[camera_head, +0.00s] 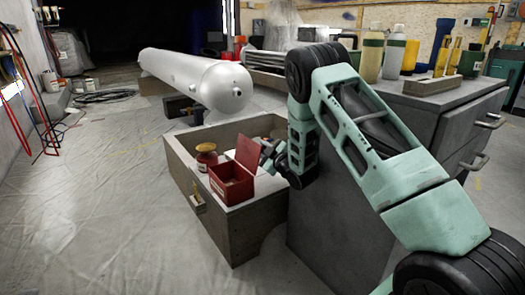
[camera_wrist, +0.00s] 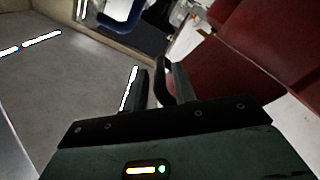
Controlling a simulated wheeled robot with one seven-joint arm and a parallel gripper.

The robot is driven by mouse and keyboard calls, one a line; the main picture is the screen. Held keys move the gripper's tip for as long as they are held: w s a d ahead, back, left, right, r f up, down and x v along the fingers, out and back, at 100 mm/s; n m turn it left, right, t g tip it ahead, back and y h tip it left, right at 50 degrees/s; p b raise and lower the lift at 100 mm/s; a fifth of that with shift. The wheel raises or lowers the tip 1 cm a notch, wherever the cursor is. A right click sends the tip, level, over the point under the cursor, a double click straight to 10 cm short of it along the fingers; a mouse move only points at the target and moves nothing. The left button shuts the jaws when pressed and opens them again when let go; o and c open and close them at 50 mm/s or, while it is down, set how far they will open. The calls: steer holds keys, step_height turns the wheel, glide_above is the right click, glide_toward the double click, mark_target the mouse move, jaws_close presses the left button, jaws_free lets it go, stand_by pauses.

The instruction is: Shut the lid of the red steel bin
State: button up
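The red steel bin (camera_head: 230,187) stands on the wooden-sided, grey-topped low bench, with a pale label on its front. Its lid (camera_head: 248,153) is raised, standing roughly upright along the bin's right side. My gripper (camera_head: 268,154) is just right of the lid, on its outer side, partly hidden by the lid and my arm. In the wrist view, red panels of the bin and lid (camera_wrist: 262,48) fill the upper right. My gripper's fingers (camera_wrist: 153,78) have a narrow gap between them, with nothing held. Whether a finger touches the lid cannot be told.
A grey drawer cabinet (camera_head: 440,118) with bottles is at right. A large silver tank (camera_head: 195,78) lies behind. The sheeted floor (camera_head: 100,200) at left is mostly clear.

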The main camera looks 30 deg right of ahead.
jaws_close()
steer(key=shift+r, duration=0.15)
